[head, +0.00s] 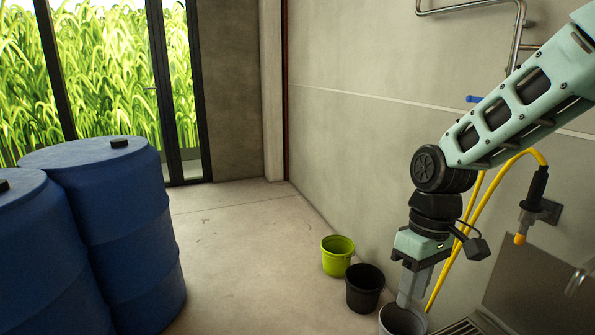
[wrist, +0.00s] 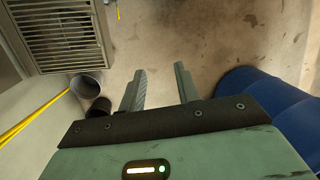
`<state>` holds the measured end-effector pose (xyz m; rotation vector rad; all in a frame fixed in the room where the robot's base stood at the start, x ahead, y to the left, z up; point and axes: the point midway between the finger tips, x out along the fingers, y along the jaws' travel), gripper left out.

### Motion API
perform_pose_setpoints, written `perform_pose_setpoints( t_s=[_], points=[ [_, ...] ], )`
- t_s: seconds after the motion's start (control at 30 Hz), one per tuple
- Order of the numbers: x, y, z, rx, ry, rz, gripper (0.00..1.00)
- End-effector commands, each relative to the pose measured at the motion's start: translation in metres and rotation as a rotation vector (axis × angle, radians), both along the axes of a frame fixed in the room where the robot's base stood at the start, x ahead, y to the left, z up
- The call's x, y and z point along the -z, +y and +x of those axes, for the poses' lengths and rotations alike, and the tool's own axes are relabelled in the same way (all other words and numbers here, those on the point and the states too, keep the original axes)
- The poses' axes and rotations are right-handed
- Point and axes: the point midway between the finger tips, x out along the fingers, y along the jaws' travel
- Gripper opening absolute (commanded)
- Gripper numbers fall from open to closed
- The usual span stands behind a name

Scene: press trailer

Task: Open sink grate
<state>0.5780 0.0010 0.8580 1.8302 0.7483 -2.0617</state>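The sink grate (wrist: 62,32) is a grey slatted metal panel in the upper left of the wrist view, seemingly lying flat in its frame. In the head view only a corner of the grate (head: 462,327) shows at the bottom right edge. My gripper (wrist: 160,84) is open and empty, with its two fingers apart over bare floor in the wrist view. The grate is beyond the fingertips and to their left there, not touched. In the head view my gripper (head: 411,300) points down, just left of the grate's corner, and its fingers overlap.
Grey (head: 403,320), black (head: 364,287) and green (head: 337,255) buckets stand along the wall. A yellow hose (head: 455,245) hangs from the wall beside my arm, near a nozzle (head: 530,205). Blue barrels (head: 105,230) stand at left. The floor between is clear.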

Motion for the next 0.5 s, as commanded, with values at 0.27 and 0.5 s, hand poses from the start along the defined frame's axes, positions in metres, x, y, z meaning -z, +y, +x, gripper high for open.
perform_pose_setpoints(
  t_s=[0.27, 0.5],
  points=[
    [-0.02, 0.058, -0.117, -0.069, -0.096, -0.061, 0.33],
    [-0.022, 0.063, -0.183, -0.092, -0.159, -0.069, 0.33]
  ],
)
